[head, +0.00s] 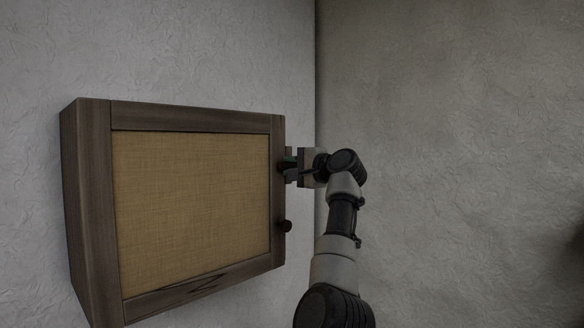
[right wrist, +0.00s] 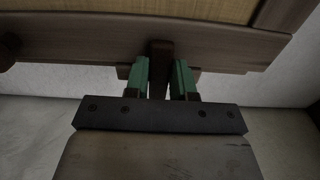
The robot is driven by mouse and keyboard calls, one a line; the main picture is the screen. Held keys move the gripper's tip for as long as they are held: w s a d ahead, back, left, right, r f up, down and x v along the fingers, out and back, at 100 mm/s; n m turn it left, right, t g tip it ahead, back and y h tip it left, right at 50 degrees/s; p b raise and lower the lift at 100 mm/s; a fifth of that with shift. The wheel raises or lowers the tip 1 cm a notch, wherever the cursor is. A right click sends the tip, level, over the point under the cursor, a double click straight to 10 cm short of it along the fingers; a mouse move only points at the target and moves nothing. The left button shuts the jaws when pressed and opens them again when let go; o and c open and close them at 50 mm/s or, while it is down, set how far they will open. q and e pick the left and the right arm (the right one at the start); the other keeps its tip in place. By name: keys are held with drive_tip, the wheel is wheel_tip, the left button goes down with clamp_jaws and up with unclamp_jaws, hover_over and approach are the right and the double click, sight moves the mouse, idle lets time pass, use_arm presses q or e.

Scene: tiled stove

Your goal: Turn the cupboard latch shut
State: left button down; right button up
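The cupboard (head: 190,118) hangs on the wall, with a dark wood frame around a tan woven panel; its door lies closed against the body as far as I can see. My right gripper (head: 291,166) is at the cupboard's right edge, above the knob. In the right wrist view its green fingertips (right wrist: 161,78) stand on either side of a dark wooden latch piece (right wrist: 160,58) and appear to touch it. A brown wooden strip (right wrist: 124,72) shows behind the fingers at the frame's edge. The latch is mostly hidden by the gripper in the head view. My left gripper is out of view.
A dark round knob (head: 285,226) sticks out on the door's right side below the gripper; it also shows in the right wrist view (right wrist: 9,42). A wall corner runs just right of the cupboard. The space in front of the right wall is clear.

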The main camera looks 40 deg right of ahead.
drive_tip(key=o, duration=0.4)
drive_tip(key=shift+s+d+f+b, duration=0.1)
drive_tip(key=shift+s+b, duration=0.2)
drive_tip(key=s+b, duration=0.5)
drive_tip(key=s, duration=0.5)
drive_tip(key=shift+d, duration=0.4)
drive_tip(key=shift+s, duration=0.1)
